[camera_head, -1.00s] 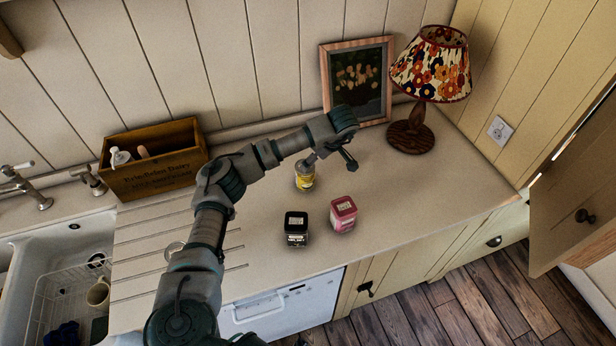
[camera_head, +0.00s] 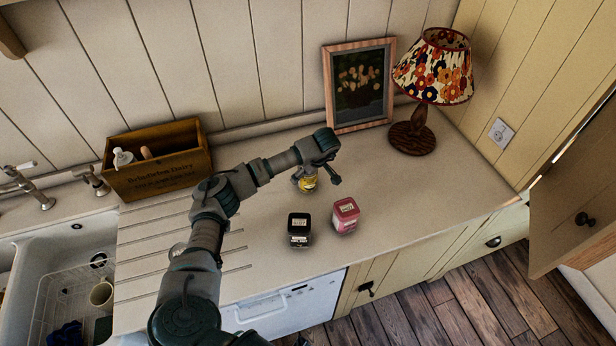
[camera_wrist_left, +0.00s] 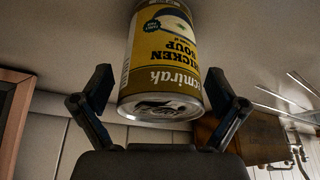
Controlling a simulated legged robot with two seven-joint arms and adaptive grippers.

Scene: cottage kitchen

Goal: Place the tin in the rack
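The tin (camera_head: 307,185) is a yellow soup can standing on the worktop, partly hidden by my left gripper (camera_head: 316,177) in the head view. In the left wrist view the tin (camera_wrist_left: 162,62) appears upside down, between the two fingers of my left gripper (camera_wrist_left: 160,85). The fingers are open, with a gap showing on each side of the tin. The white wire rack (camera_head: 40,303) sits in the sink at the lower left, with a cream mug (camera_head: 101,294) and a dark blue item in it. My right gripper is not in view.
A black-lidded jar (camera_head: 299,230) and a pink container (camera_head: 345,214) stand in front of the tin. A wooden crate (camera_head: 158,175), a picture frame (camera_head: 360,85) and a lamp (camera_head: 412,138) stand at the back. The right part of the worktop (camera_head: 440,185) is clear.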

